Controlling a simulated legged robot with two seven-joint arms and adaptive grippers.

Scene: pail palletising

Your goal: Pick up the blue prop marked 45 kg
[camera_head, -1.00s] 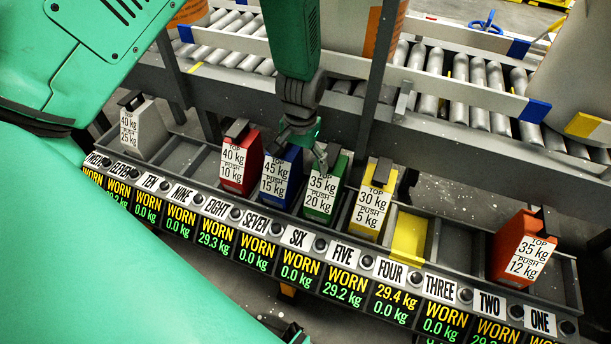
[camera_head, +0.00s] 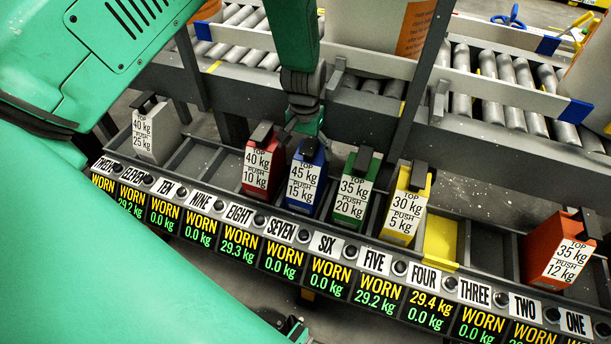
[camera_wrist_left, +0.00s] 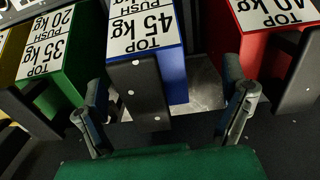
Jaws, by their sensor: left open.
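The blue prop (camera_head: 306,180) has a white label reading TOP 45 kg, PUSH 15 kg. It stands upright in the rack between the red prop (camera_head: 263,165) and the green prop (camera_head: 353,190). My left gripper (camera_head: 305,127) is just behind the blue prop's top, partly hidden by the props. In the left wrist view the gripper (camera_wrist_left: 167,108) is open, its fingers spread to either side of the blue prop's dark handle (camera_wrist_left: 138,95). The blue prop (camera_wrist_left: 172,72) shows beyond the handle. I cannot tell whether the fingers touch it. My right gripper is not in view.
A yellow prop (camera_head: 407,205), an orange prop (camera_head: 560,250) and a grey prop (camera_head: 157,130) stand in the same rack (camera_head: 195,158). A roller conveyor (camera_head: 510,95) with upright posts runs behind. The red and green props stand close on either side.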

